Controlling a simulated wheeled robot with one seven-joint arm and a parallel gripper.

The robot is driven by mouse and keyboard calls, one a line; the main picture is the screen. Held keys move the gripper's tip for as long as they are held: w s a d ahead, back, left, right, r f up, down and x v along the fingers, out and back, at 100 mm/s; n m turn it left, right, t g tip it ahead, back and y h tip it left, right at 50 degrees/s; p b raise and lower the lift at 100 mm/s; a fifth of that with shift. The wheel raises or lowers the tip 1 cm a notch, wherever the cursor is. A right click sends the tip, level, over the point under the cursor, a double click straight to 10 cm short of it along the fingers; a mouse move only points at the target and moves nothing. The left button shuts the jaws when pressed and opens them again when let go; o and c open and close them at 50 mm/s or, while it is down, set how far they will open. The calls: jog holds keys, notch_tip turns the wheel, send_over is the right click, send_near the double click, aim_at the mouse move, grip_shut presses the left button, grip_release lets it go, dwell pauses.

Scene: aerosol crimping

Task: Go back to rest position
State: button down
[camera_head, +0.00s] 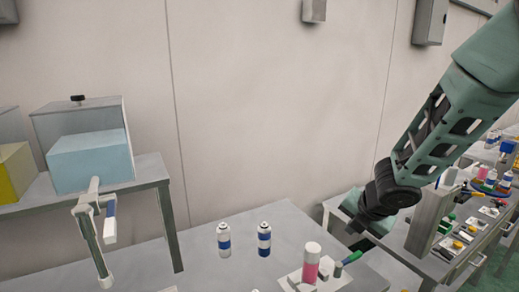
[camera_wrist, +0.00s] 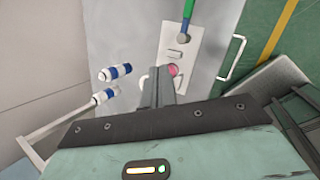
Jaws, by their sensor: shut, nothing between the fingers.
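My arm comes in from the right in the head view, with my gripper (camera_head: 357,240) low over the right part of the grey table (camera_head: 215,270). In the wrist view my gripper (camera_wrist: 164,72) shows its two fingers together, with nothing visible between them. Two white cans with blue bands, a left one (camera_head: 224,240) and a right one (camera_head: 264,239), stand upright on the table. A pink can with a white top (camera_head: 311,263) stands on a pale plate (camera_head: 290,280), left of my gripper.
A green-handled lever (camera_head: 350,259) is at the plate's right side. A clear tank of blue liquid (camera_head: 90,160) stands on a side table at left, with a white dispenser (camera_head: 93,225) before it. A crowded bench (camera_head: 440,262) lies at right.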

jog(key=s+a+r+m+g+b, duration=0.1)
jog(key=s+a+m+g+b, duration=0.1)
jog(key=s+m, duration=0.8)
jog(key=s+a+m+g+b, duration=0.2)
jog(key=s+a+m+g, duration=0.2)
jog(key=s, duration=1.7)
jog(key=a+m, duration=0.3)
jog(key=m, duration=0.2)
jog(key=shift+a+r+m, duration=0.15)
jog(key=shift+r+m, duration=0.2)
jog(key=shift+m, duration=0.05)
